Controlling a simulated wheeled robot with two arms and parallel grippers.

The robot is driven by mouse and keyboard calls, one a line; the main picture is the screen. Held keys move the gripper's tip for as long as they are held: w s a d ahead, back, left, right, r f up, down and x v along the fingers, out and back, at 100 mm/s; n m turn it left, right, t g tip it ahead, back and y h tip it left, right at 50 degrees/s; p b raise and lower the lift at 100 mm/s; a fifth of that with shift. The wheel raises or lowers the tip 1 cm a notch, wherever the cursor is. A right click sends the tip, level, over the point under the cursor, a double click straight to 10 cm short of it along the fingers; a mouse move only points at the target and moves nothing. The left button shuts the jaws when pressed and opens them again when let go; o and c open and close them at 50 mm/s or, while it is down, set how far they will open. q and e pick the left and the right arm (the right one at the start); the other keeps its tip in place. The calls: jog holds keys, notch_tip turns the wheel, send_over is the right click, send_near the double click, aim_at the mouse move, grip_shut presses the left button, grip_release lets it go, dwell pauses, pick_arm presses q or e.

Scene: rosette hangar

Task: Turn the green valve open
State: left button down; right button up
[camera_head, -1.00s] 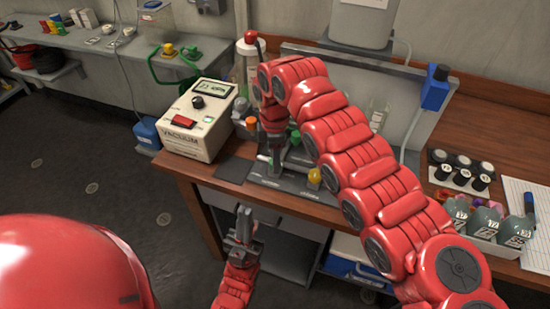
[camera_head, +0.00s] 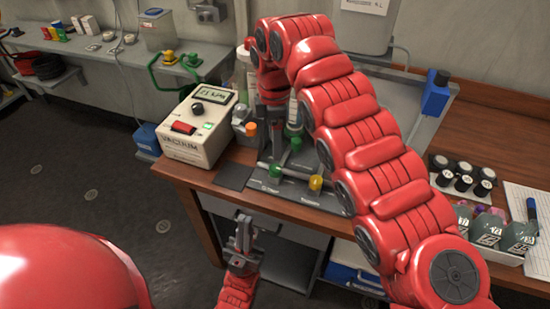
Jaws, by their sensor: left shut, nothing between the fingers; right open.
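A green valve knob (camera_head: 293,134) sits on a small grey fixture on the bench, close beside my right gripper and partly hidden by it. A yellow knob (camera_head: 315,183) is on the fixture's front part. My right gripper (camera_head: 278,138) points down over the fixture, open, just left of the green knob. I cannot tell if it touches the knob. My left gripper (camera_head: 243,232) points up in front of the bench edge, shut and empty, well below the fixture.
The white vacuum box (camera_head: 190,142) stands left of the fixture, with an orange-capped item (camera_head: 250,129) between them. Dark-capped vials (camera_head: 463,182) and bottles (camera_head: 487,232) are at right. My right arm hides much of the bench middle.

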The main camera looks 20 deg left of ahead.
notch_tip(320, 180, up, 9)
jog(key=p, duration=0.5)
jog(key=shift+f+p, duration=0.15)
jog(key=shift+p, duration=0.25)
jog(key=shift+f, duration=0.1)
